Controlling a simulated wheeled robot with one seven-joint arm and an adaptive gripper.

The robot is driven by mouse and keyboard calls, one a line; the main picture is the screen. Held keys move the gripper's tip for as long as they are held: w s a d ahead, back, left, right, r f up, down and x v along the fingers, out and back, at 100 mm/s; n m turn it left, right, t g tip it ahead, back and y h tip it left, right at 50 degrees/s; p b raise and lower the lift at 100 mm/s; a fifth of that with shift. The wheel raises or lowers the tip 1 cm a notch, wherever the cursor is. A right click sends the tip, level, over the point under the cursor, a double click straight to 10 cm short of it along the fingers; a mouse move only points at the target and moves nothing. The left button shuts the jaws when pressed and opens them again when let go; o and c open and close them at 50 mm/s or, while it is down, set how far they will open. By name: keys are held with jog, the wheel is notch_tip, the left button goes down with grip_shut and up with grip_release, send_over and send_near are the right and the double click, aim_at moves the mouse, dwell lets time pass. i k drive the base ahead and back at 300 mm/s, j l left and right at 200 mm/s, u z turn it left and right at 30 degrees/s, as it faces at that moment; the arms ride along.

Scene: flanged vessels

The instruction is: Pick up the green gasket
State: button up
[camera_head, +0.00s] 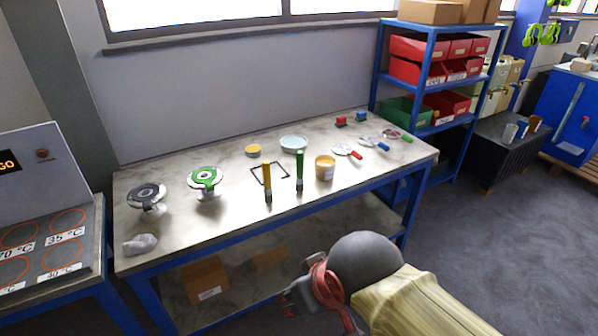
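The green gasket (207,175) is a bright green ring with a tab. It lies on top of a metal flanged vessel (209,193) on the left half of the workbench. A second flanged vessel (149,208), with a dark grey ring (147,194) on top, stands to its left. My gripper (292,298) is in front of the bench at the lower middle of the picture, well to the right of the green gasket and apart from it. Its fingers are small and partly hidden by my wrist, so I cannot tell whether they are open or shut.
A whitish lump (140,244) lies at the front left. A hotplate unit (50,255) adjoins on the left; a bin shelf (435,60) stands behind right.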

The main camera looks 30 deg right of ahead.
aim_at(206, 178)
jog(key=z, duration=0.4)
jog(key=i+j+z, duration=0.15)
jog(key=j+z, duration=0.15)
jog(key=j, duration=0.15)
jog(key=i+j+z, duration=0.1)
jog(key=j+z, duration=0.55)
jog(key=j, duration=0.25)
jog(key=i+j, duration=0.1)
jog(key=j, duration=0.8)
jog(key=j+z, duration=0.15)
jog(key=j, duration=0.8)
jog(key=i, duration=0.05)
